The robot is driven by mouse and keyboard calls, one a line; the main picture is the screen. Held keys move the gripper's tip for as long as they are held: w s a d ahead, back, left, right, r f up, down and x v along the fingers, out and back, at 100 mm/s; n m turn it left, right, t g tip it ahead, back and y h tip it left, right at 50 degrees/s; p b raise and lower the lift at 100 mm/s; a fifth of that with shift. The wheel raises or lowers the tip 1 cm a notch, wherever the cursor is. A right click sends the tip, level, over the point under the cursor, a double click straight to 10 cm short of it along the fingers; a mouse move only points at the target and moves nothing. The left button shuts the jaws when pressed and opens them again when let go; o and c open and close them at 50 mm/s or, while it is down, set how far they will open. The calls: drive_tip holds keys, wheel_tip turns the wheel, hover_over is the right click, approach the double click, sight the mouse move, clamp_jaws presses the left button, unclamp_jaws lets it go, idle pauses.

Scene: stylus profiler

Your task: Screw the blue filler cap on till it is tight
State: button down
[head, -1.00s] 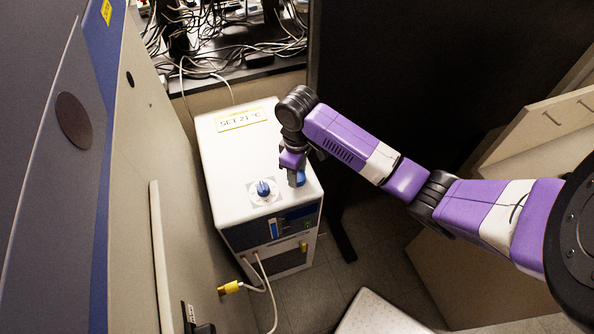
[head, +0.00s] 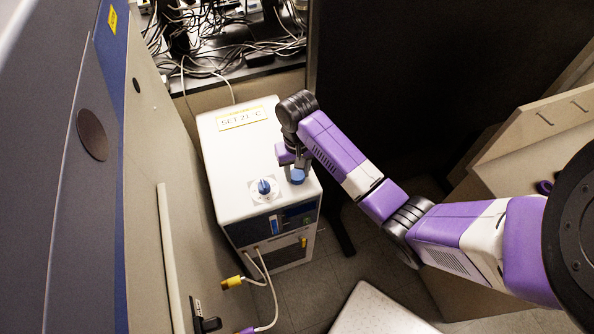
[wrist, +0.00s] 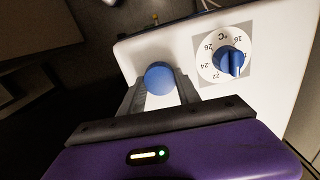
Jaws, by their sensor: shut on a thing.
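The blue filler cap (head: 297,177) is at the front right of the white unit's top (head: 222,160). It is also in the wrist view (wrist: 159,78), a round blue disc seen from above. My gripper (head: 297,170) points down at it; in the wrist view my gripper (wrist: 160,88) has one finger on each side of the cap and is shut on it. The filler neck under the cap is hidden, so I cannot tell how far the cap sits down on it.
A blue temperature dial (head: 264,187) on a white scale sits close left of the cap; it shows in the wrist view (wrist: 228,60). A yellow label (head: 241,119) is at the top's back. A large grey cabinet (head: 150,130) stands left. Cables with a yellow plug (head: 230,283) hang in front.

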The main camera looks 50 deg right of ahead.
drive_tip(key=m, duration=0.5)
drive_tip(key=shift+a, duration=0.15)
drive_tip(key=m, duration=0.4)
drive_tip(key=shift+s+d, duration=0.1)
drive_tip(key=shift+d, duration=0.1)
drive_tip(key=m, duration=0.5)
drive_tip(key=shift+a, duration=0.1)
drive_tip(key=m, duration=0.4)
drive_tip(key=shift+r, duration=0.15)
drive_tip(key=c, duration=1.1)
unclamp_jaws()
drive_tip(key=shift+o, duration=0.2)
